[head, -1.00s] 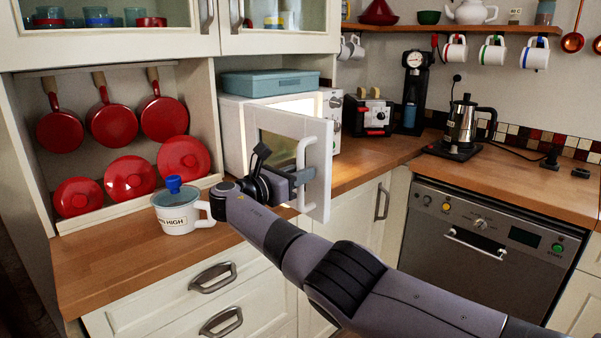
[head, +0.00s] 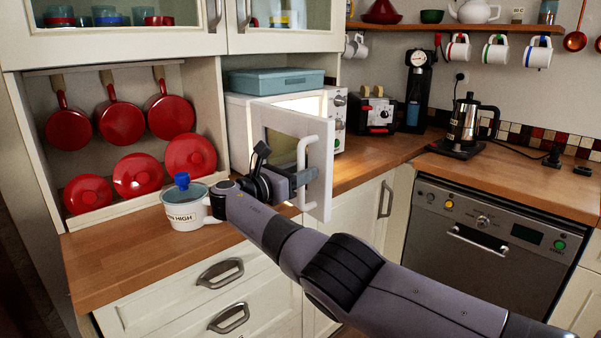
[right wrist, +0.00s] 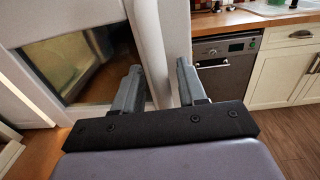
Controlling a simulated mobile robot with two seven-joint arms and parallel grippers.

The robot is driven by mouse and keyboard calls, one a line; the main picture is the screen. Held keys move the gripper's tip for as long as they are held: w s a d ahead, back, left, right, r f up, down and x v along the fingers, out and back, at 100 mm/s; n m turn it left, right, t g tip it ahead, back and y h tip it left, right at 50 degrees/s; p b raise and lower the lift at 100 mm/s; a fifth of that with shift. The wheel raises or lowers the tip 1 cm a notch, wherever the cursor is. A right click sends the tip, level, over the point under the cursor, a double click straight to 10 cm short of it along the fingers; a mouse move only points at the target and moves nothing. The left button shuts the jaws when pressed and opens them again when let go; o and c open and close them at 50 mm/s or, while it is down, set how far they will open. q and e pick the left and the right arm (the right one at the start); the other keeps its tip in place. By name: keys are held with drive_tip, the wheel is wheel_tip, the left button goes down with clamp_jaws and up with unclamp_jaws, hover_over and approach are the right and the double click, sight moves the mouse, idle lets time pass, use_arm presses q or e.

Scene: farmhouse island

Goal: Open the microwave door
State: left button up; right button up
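The white microwave (head: 236,128) stands on the wooden counter at the back, under the glass-fronted cupboard. Its door (head: 317,172) stands ajar, swung out toward me, with a dark window and a white vertical bar handle (head: 303,160). My right gripper (head: 302,178) is at the lower part of the handle. In the right wrist view the handle (right wrist: 149,45) passes between the spread fingers of the right gripper (right wrist: 160,88), close to the left finger, with a gap to the right one. Part of the microwave's lit inside shows behind the door. My left gripper is not in view.
A white mug with a blue-topped item (head: 184,210) stands on the counter just left of my right wrist. Red pans (head: 121,124) hang and lids lean at the left. A blue box (head: 273,82) lies on the microwave; a toaster (head: 373,110) stands to its right.

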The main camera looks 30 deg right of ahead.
drive_tip(key=v, duration=0.7)
idle(0.3)
drive_tip(key=shift+a, duration=0.1)
